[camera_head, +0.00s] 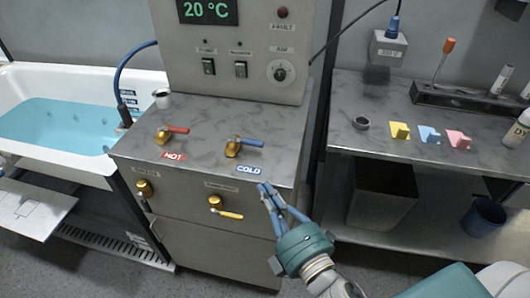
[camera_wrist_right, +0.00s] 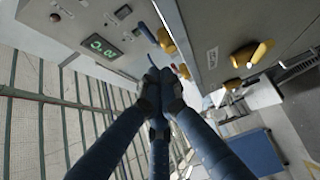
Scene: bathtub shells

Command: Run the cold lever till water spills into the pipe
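The cold lever (camera_head: 248,142) is a blue handle on a brass valve on top of the metal cabinet, behind the blue COLD label (camera_head: 250,170). It points right. In the right wrist view the brass valve (camera_wrist_right: 166,42) is just beyond the fingertips. My right gripper (camera_head: 266,190) is in front of the cabinet, below and right of the label. Its blue fingers converge to tips held together, also in the right wrist view (camera_wrist_right: 160,88), with nothing seen between them. It appears apart from the lever. My left gripper is not in view. No running water shows; I cannot tell which part is the pipe.
A red HOT lever (camera_head: 174,130) stands left of the cold one. Brass taps (camera_head: 216,203) stick out of the cabinet front. A bathtub (camera_head: 85,165) with blue water and a blue hose (camera_head: 120,72) are left. A side table (camera_head: 370,145) with coloured pieces is right.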

